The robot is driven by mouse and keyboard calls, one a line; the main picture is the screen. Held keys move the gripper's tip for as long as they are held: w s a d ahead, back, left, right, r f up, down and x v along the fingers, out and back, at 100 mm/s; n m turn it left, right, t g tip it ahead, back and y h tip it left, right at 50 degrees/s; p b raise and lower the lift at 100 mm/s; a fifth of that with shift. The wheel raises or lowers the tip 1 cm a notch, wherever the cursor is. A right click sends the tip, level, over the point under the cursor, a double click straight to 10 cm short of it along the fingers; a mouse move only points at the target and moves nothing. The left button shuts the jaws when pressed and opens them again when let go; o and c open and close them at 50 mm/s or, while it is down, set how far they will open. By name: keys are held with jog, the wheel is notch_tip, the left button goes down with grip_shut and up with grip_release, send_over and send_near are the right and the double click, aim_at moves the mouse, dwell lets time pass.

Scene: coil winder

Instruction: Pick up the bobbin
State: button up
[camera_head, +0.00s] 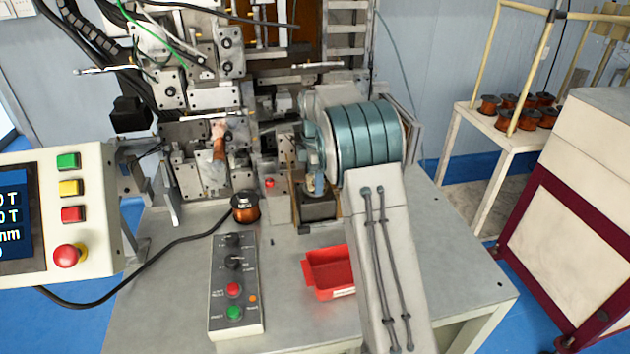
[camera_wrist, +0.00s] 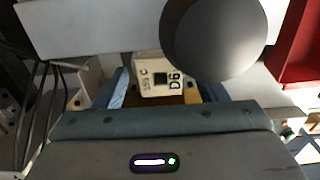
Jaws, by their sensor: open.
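The bobbin (camera_head: 245,207) is wound with copper-coloured wire and has dark flanges. In the head view it stands upright on the grey table, behind the button box and left of my arm. My gripper (camera_wrist: 163,92) is open in the wrist view, with bluish fingers on either side of a pale block (camera_wrist: 150,80) marked "D6"; I cannot tell whether they touch it. In the head view my gripper is largely hidden by my arm, to the right of the bobbin. I cannot make out the bobbin in the wrist view.
A button box (camera_head: 236,284) lies in front of the bobbin, and a red bin (camera_head: 329,271) sits to its right. The winding machine (camera_head: 200,150) rises behind. A control panel (camera_head: 75,215) stands at left. Several other bobbins (camera_head: 518,110) stand on a rack at right.

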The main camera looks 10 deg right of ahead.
jog(key=c, duration=1)
jog(key=shift+c, duration=0.2)
notch_tip(320, 180, up, 10)
jog(key=b, duration=0.1)
